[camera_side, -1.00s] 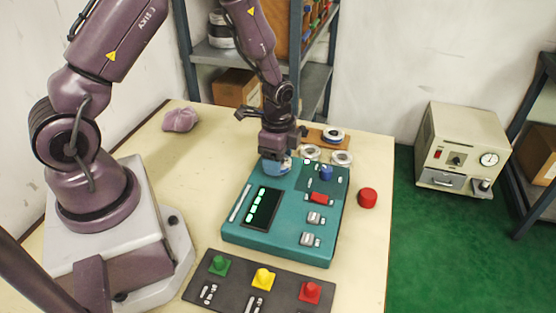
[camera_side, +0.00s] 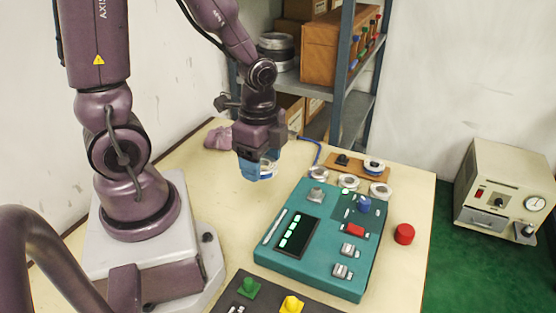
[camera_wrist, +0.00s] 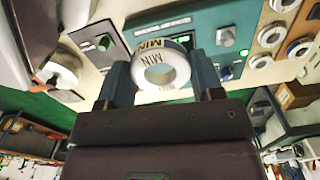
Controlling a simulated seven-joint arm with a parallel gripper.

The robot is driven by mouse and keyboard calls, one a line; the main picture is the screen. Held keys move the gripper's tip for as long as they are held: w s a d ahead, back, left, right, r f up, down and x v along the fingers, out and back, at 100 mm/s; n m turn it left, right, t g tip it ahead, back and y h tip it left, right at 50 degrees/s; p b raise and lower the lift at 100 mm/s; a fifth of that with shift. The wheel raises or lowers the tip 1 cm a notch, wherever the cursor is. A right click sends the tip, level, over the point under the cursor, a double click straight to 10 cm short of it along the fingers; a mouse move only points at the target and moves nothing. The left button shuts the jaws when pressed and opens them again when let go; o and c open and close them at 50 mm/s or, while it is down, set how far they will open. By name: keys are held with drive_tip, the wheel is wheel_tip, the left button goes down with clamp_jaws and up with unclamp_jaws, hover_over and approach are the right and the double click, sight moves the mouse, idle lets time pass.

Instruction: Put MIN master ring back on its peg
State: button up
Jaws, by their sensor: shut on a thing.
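My gripper (camera_side: 260,170) is shut on the white MIN ring (camera_wrist: 160,70), held above the table to the left of the console. The lettering MIN shows on its face and rim in the wrist view, and its hole is open. In the side view the ring (camera_side: 268,166) shows only partly between the blue fingers. The brown board (camera_side: 359,168) stands behind the console. A dark peg (camera_side: 342,160) on its left side is bare. A white and blue ring (camera_side: 374,165) sits at its right side. My gripper is apart from the board, to its left.
The teal console (camera_side: 325,270) has a silver post (camera_side: 317,194) at its far left corner. Several loose rings, one of them a pale ring (camera_side: 348,182), lie between console and board. A red button (camera_side: 404,234) stands right of the console. A purple cloth (camera_side: 218,138) and a shelf (camera_side: 345,85) are behind.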

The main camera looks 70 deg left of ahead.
approach(343, 155)
drive_tip(key=shift+n, duration=0.4)
drive_tip(key=s+d+f, duration=0.1)
drive_tip(key=s, duration=0.1)
drive_tip(key=s+d+f, duration=0.2)
drive_tip(key=s+f, duration=0.1)
drive_tip(key=shift+s, duration=0.3)
drive_tip(key=w+a, duration=0.2)
drive_tip(key=w, duration=0.1)
drive_tip(key=shift+w+f, duration=0.15)
drive_tip(key=shift+w+a+r+m, duration=0.15)
drive_tip(key=shift+w+a+r, duration=0.2)
drive_tip(key=shift+w+r, duration=0.3)
drive_tip(key=shift+w+a+r+m, duration=0.15)
drive_tip(key=shift+w+a+r, duration=0.15)
drive_tip(key=shift+w+r, duration=0.25)
drive_tip(key=shift+f, duration=1.95)
drive_tip(key=shift+f, duration=0.3)
drive_tip(key=shift+f, duration=0.7)
drive_tip(key=shift+f, duration=0.75)
